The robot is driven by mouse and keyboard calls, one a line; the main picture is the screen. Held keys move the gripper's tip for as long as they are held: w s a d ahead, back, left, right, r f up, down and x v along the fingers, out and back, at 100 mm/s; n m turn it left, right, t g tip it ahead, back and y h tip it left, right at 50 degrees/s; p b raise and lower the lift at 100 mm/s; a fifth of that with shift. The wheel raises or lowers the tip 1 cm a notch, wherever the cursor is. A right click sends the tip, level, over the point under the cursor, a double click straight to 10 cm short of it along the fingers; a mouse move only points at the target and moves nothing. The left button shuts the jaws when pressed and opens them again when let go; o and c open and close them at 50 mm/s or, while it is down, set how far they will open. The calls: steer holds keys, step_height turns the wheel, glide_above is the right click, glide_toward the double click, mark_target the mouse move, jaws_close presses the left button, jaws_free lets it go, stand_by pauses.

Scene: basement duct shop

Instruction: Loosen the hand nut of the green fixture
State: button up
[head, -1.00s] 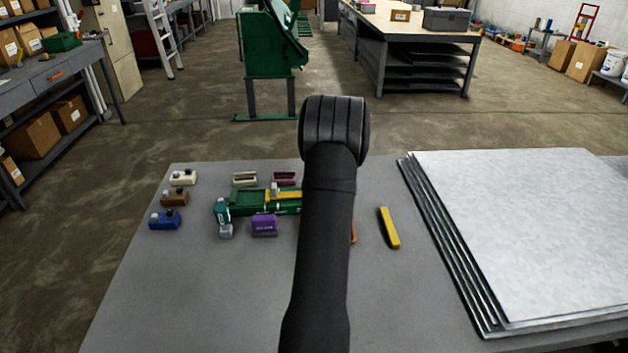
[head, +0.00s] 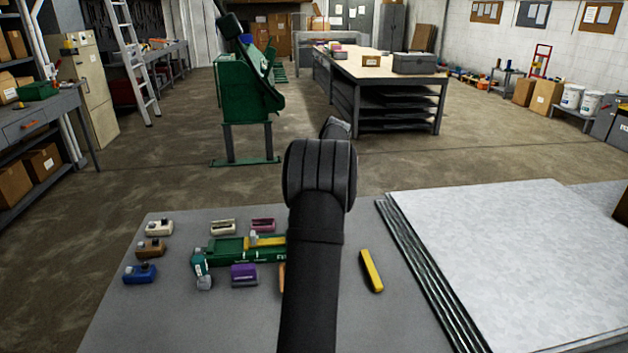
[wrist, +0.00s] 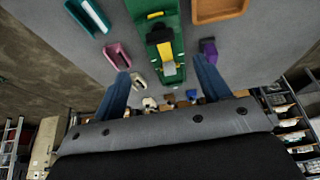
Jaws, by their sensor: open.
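The green fixture (head: 226,256) lies on the grey table, left of my arm, with a yellow bar (head: 266,240) along it. My arm hides its right end in the head view. The fixture also shows in the wrist view (wrist: 178,42), with a yellow and pale piece in its channel. A teal piece with a grey end (head: 201,268) stands at its left end; I cannot tell whether this is the hand nut. My gripper (wrist: 160,66) is open and empty, its two blue fingers wide apart. The fixture lies beyond the fingertips, apart from them.
A purple block (head: 244,274) sits close in front of the fixture. White (head: 159,227), brown (head: 151,248) and blue (head: 140,273) blocks stand left. Two small trays lie behind it. A yellow bar (head: 371,270) and stacked metal sheets (head: 500,250) are at right. The front table is clear.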

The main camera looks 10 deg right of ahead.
steer(key=v, duration=0.6)
steer(key=shift+r, duration=0.15)
steer(key=x, duration=1.7)
steer(key=shift+a+f, duration=0.1)
steer(key=shift+f, duration=0.1)
steer(key=shift+r, duration=0.15)
